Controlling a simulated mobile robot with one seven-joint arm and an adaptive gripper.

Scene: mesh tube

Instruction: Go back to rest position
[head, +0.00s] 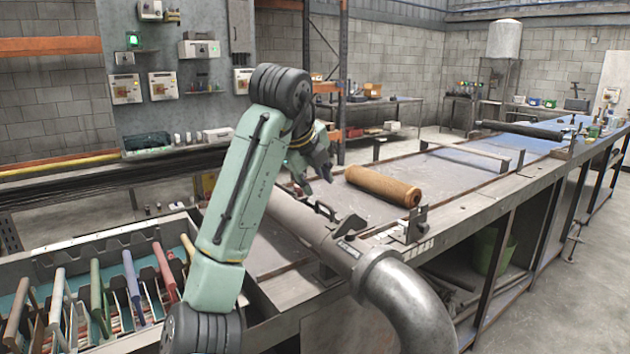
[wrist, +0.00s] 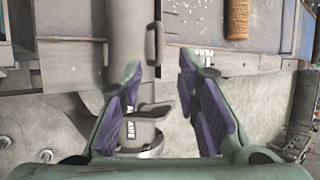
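My gripper (head: 318,168) is held in the air above the grey pipe and the metal bench, to the left of the brown mesh tube. In the wrist view my gripper (wrist: 160,95) has its two purple-padded fingers spread apart, with nothing between the pads. The brown mesh tube (head: 382,186) lies on its side on the bench top, apart from the gripper. One end of it also shows at the top right of the wrist view (wrist: 238,18). My green arm rises from the lower middle and bends over toward the bench.
A grey pipe (head: 400,292) with a latch runs below my gripper and bends down at the front. A rack of coloured-handled tools (head: 100,300) stands at lower left. The long bench (head: 455,172) has free room beyond the tube. A dark roller (head: 522,130) lies farther back.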

